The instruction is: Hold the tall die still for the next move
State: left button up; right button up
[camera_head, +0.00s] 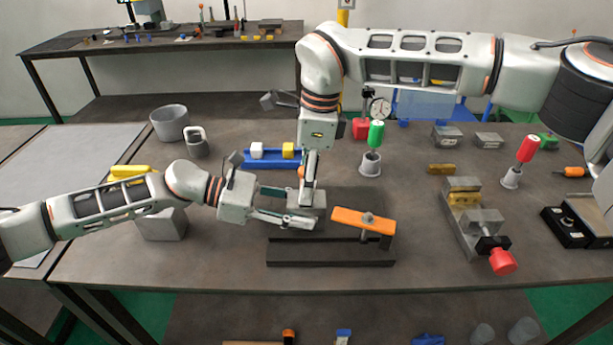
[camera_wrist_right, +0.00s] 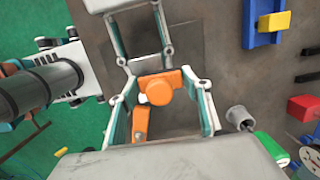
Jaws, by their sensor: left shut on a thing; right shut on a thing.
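A grey block (camera_head: 318,199), which I take for the tall die, stands near the table's middle, partly covered by my grippers. My left gripper (camera_head: 300,221) comes in low from the left with its fingers against the block's near side, shut on it. My right gripper (camera_head: 308,198) reaches down from above at the same spot. In the right wrist view, an orange piece with a round knob (camera_wrist_right: 158,91) sits between the right gripper's fingers. The other gripper's linkage shows at the top there. The exact contact at the fingertips is hidden.
A blue tray (camera_head: 262,163) lies behind the grippers. A grey cup (camera_head: 370,165) with a green-handled tool and a steel vise (camera_head: 468,225) stand further right.

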pick_arm(q)
jog(key=shift+a+f, duration=0.1)
jog(key=shift+f, duration=0.25)
pick_arm(e)
jog(key=shift+f, duration=0.1)
jog(key=shift+s, duration=1.95)
pick_arm(q)
jog(key=shift+s+r, duration=0.1)
pick_arm(e)
jog(key=shift+w+f, duration=0.15)
jog(key=shift+w, duration=0.75)
jog(key=shift+w+f, duration=0.15)
jog(key=shift+w, duration=0.75)
jog(key=shift+w+d, duration=0.1)
jog(key=shift+w, duration=0.05)
jog(key=shift+c, duration=0.4)
jog(key=shift+f, duration=0.1)
jog(key=shift+r, duration=3.2)
